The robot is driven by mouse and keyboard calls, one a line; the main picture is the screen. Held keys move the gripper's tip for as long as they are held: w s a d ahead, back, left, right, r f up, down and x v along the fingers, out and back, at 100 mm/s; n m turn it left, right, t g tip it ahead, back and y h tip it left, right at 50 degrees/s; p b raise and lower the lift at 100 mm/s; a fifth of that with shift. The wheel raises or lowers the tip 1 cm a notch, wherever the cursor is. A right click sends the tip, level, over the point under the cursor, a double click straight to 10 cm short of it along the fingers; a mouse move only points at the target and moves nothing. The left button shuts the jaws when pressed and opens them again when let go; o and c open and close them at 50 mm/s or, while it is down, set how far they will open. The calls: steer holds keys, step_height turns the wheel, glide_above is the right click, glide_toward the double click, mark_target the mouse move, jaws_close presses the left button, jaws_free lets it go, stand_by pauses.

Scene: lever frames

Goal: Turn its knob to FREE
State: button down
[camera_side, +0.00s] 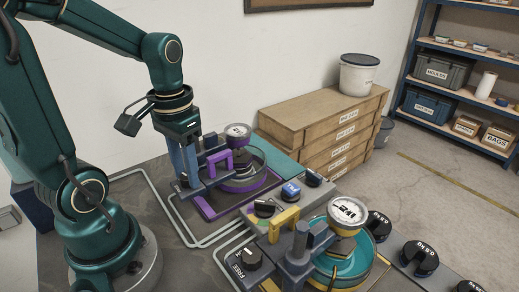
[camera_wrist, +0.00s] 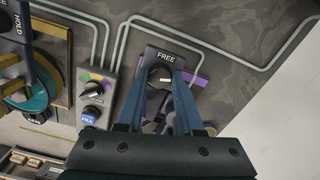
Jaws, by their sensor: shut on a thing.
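The purple lever frame (camera_side: 218,158) stands at the left of the bench, with a purple-edged base and a round gauge (camera_side: 237,131) on top. My gripper (camera_side: 184,186) is down at its near left side, fingers pointing down. In the wrist view my gripper (camera_wrist: 160,76) has its two blue fingers on either side of a dark knob (camera_wrist: 162,75) with a pale pointer mark, and is shut on it. A FREE label (camera_wrist: 166,57) shows just beyond the knob.
A second frame with a teal wheel (camera_side: 326,270), yellow bracket (camera_side: 284,221) and its own knob (camera_side: 246,257) stands in front. A control box (camera_wrist: 97,92) sits between the frames. Black weights (camera_side: 419,258) lie at right. Wooden crates (camera_side: 325,128) stand behind.

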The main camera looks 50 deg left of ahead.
steer(key=n, duration=0.6)
steer(key=shift+n, duration=0.4)
steer(key=n, duration=0.6)
steer(key=shift+n, duration=0.4)
steer(key=c, duration=0.5)
jaws_free()
steer(key=shift+c, duration=0.2)
steer(key=shift+r, duration=0.1)
steer(key=shift+r, duration=2.5)
